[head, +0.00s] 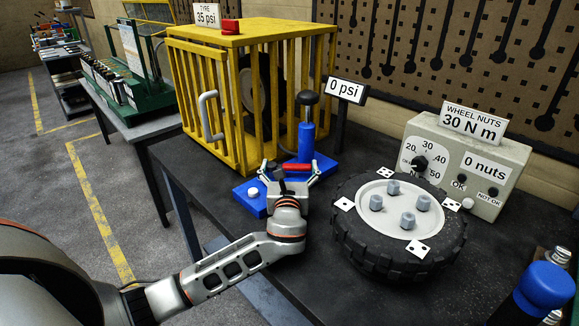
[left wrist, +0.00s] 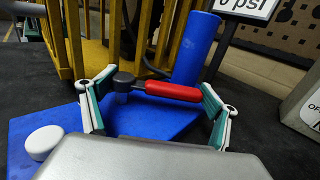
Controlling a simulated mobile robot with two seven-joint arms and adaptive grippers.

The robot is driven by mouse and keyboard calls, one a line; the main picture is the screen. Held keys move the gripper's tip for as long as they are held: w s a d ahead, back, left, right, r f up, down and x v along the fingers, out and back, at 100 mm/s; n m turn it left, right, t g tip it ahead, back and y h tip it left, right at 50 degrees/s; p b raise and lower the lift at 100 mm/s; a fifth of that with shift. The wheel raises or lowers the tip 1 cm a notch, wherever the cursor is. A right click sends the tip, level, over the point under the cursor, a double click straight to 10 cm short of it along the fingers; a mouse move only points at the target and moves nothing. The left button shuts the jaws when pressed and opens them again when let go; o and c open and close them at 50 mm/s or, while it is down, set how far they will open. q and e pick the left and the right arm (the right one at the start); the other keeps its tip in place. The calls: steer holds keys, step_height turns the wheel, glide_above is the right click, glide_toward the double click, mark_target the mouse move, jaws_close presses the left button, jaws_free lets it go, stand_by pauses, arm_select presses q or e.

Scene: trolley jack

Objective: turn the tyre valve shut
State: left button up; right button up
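The tyre valve is a red lever (head: 297,167) on a dark grey pivot, on the blue base (head: 246,199) of the pump. In the left wrist view the red lever (left wrist: 172,91) points right from its grey pivot (left wrist: 123,82). My left gripper (head: 292,180) is over the base, its fingers spread. In the left wrist view my left gripper (left wrist: 157,84) has one finger left of the pivot and the other by the lever's free end. I cannot tell whether that finger touches the lever. My right gripper is not in view.
A yellow cage (head: 237,90) with a white handle stands behind the base. The blue pump cylinder (head: 306,142) and a "0 psi" display (head: 347,90) stand close behind the valve. A wheel (head: 400,225) lies to the right, before the wheel-nuts box (head: 465,160).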

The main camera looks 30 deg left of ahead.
arm_select(q)
steer(key=shift+c, duration=0.5)
steer(key=shift+s+r+m+t+h+p, duration=0.25)
steer(key=shift+m+h+p, duration=0.25)
steer(key=shift+h+p, duration=0.3)
steer(key=shift+d+f+m+t+h+p, duration=0.1)
steer(key=shift+f+m+t+h+p, duration=0.05)
steer(key=shift+m+t+h+p, duration=0.15)
steer(key=o, duration=1.5)
steer(key=shift+c, duration=0.2)
steer(key=shift+f, duration=0.1)
steer(key=v, duration=1.2)
